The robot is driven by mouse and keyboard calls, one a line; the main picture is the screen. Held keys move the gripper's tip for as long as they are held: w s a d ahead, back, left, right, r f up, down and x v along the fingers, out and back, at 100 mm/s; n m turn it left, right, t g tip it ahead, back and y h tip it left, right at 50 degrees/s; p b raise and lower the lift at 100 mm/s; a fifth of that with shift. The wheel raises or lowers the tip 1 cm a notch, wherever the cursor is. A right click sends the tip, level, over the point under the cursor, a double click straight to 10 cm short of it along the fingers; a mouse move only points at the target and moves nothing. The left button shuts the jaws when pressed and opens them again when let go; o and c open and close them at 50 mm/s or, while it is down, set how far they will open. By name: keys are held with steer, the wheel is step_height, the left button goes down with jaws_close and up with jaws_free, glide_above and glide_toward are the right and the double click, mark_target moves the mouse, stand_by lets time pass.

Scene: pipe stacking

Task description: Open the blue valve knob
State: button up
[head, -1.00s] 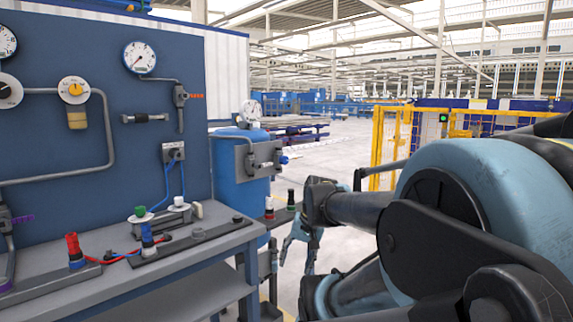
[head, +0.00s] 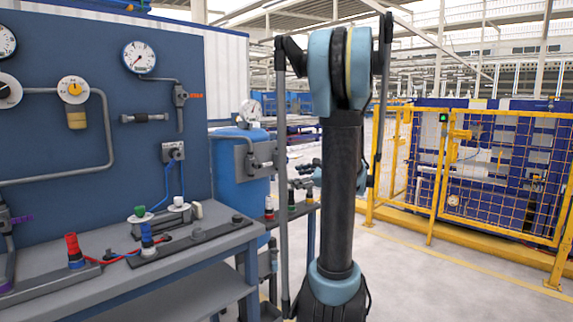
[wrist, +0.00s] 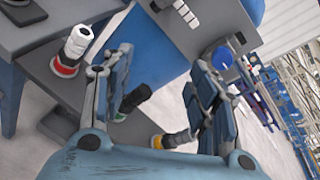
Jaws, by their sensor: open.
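The blue valve knob (wrist: 222,58) shows in the wrist view, on the grey valve plate (wrist: 192,22). In the head view my arm hides the knob, and only the left part of the plate (head: 255,160) shows, in front of the blue tank. My gripper (wrist: 165,88) is open and empty in the wrist view. Its right finger is close to the knob in the picture, and the knob is not between the fingers. I cannot tell the exact gap in depth.
Below the fingers is a grey shelf with a red-and-white fitting (wrist: 75,48), a green-and-black fitting (wrist: 136,98) and a yellow-and-black fitting (wrist: 176,140). The workbench (head: 190,250) stands left. A yellow fence (head: 480,190) is at the right, with open floor before it.

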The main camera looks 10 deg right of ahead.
steer(key=w+d+r+m+t, duration=0.3)
steer(key=w+d+m, duration=0.2)
steer(key=d, duration=0.3)
glide_toward(286, 160)
steer(key=x, duration=0.9)
steer(key=shift+w+a+f, duration=0.1)
steer(key=shift+w+a, duration=0.1)
steer(key=shift+w, duration=0.1)
steer(key=c, duration=1.1)
